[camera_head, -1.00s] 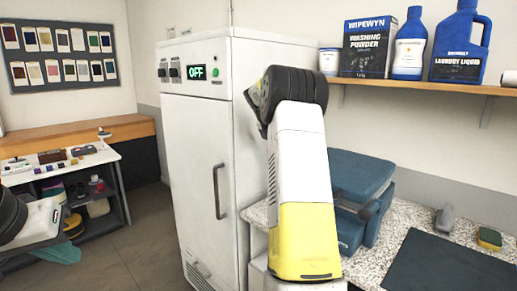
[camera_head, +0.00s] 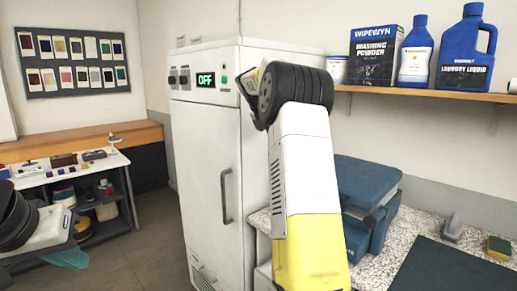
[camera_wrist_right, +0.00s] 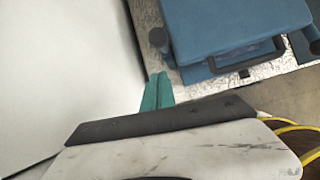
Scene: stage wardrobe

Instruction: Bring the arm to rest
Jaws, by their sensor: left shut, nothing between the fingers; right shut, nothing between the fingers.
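My right arm (camera_head: 305,170), white and yellow with a dark ribbed joint, rises in front of the tall white cabinet in the head view. Its gripper is hidden there. In the right wrist view my right gripper (camera_wrist_right: 157,90) shows its green fingers shut together and empty, beside a pale flat surface and a blue lidded thing. My left gripper (camera_head: 72,258) is at the lower left of the head view, its green fingers shut and holding nothing, in front of the low shelf unit.
The white cabinet (camera_head: 205,160) reads OFF, door closed. A blue press-like machine (camera_head: 362,185) stands on the speckled counter (camera_head: 375,268) with a dark mat (camera_head: 450,270). A wall shelf (camera_head: 430,94) holds detergent containers. A worktable (camera_head: 110,163) stands left. The floor between is clear.

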